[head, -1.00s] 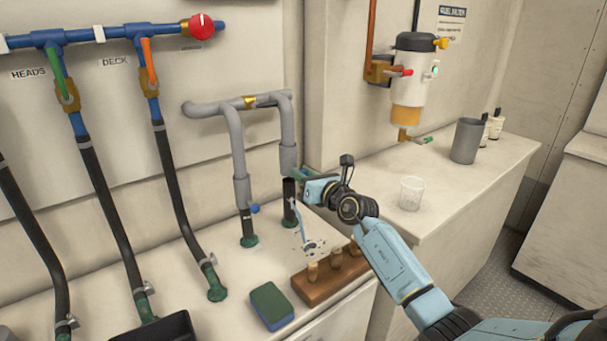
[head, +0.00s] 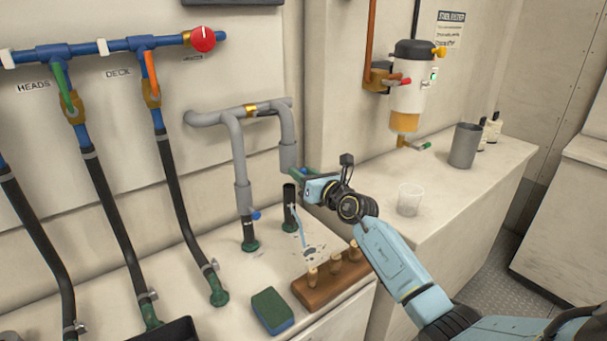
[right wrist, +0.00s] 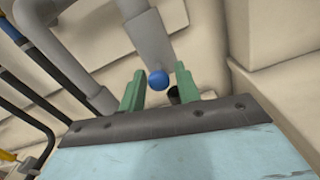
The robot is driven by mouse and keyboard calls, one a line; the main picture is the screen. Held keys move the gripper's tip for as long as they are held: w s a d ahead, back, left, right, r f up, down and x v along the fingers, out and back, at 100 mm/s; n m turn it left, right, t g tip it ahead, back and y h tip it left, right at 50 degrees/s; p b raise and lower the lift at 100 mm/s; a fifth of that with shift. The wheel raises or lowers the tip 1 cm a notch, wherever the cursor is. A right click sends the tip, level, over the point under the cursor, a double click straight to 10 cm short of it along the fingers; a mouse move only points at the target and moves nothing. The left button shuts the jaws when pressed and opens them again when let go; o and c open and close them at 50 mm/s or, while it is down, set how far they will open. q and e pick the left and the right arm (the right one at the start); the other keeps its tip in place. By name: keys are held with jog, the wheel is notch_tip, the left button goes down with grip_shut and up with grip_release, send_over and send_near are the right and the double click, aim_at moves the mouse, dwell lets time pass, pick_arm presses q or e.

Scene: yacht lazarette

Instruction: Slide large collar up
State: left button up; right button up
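Two grey pipes drop from a cross pipe (head: 230,110). The right one ends in a wider grey collar (head: 287,155), also large in the right wrist view (right wrist: 148,35). A dark open stub (head: 289,193) stands below it, with what looks like water streaming down its side. My right gripper (head: 298,177) is at the collar's lower end. In the right wrist view its green fingers (right wrist: 158,78) are apart on either side of a blue knob (right wrist: 157,80), with a gap beside the knob. Another grey collar (head: 242,197) with a blue knob is on the left pipe. My left gripper is out of view.
A wooden block with plugs (head: 328,278), a green-and-blue sponge (head: 271,310) and a small puddle (head: 313,252) are on the counter. A clear cup (head: 409,199) and grey beaker (head: 466,145) stand on the right counter. Black hoses (head: 112,215) hang at left.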

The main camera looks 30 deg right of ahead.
jog(key=shift+o, duration=0.9)
pick_arm(q)
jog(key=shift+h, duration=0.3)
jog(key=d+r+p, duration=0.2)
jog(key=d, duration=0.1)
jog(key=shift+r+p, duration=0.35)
jog(key=shift+p, duration=0.05)
pick_arm(e)
jog(key=s+d, duration=0.1)
jog(key=s, duration=1.2)
jog(key=shift+s, duration=0.2)
